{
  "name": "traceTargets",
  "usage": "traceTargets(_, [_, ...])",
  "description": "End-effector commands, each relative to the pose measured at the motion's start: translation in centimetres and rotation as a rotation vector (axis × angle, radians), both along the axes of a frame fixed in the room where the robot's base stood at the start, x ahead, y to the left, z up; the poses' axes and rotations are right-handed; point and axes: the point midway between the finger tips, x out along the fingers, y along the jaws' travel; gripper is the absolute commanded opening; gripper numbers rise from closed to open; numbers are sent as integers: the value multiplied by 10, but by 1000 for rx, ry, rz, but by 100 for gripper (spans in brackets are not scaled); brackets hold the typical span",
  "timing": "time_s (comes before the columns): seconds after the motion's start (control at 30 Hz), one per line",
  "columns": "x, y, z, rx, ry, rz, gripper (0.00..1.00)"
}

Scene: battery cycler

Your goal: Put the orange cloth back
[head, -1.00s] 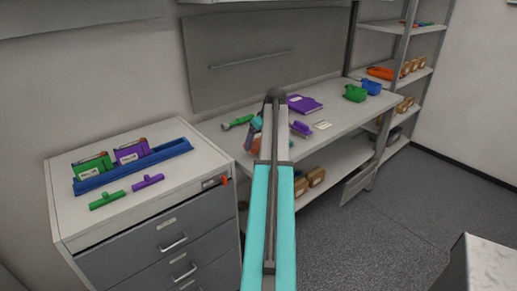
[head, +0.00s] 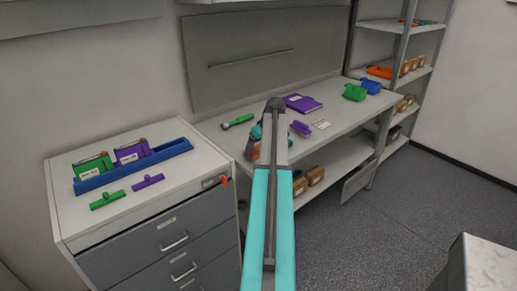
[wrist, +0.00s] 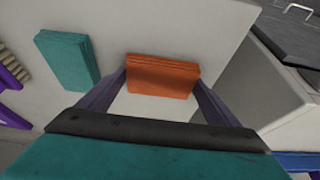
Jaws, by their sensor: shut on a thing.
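The orange cloth (wrist: 162,76) is a folded, layered block at the centre of the wrist view. My gripper (wrist: 161,82) is shut on it, with one dark purple finger at each side. The cloth appears over the pale bench top; I cannot tell whether it touches it. A folded teal cloth (wrist: 68,58) lies to its left, apart from it. In the head view my arm hides most of the gripper and I cannot make out the cloth clearly.
A purple brush (wrist: 10,90) lies at the wrist view's left edge. A drawer cabinet (head: 172,238) stands at left.

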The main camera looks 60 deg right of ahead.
Motion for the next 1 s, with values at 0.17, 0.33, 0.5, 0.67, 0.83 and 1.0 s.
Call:
traceTargets(0.17, [1, 1, -1, 0, 0, 1, 100])
traceTargets(0.33, [1, 1, -1, -1, 0, 2, 100])
traceTargets(0.5, [1, 1, 3, -1, -1, 1, 100])
traceTargets(0.67, [-3, 2, 13, -2, -1, 1, 100])
traceTargets(0.83, [-11, 4, 30, -3, -1, 0, 100])
traceTargets(1.0, [-19, 7, 51, -2, -1, 1, 100])
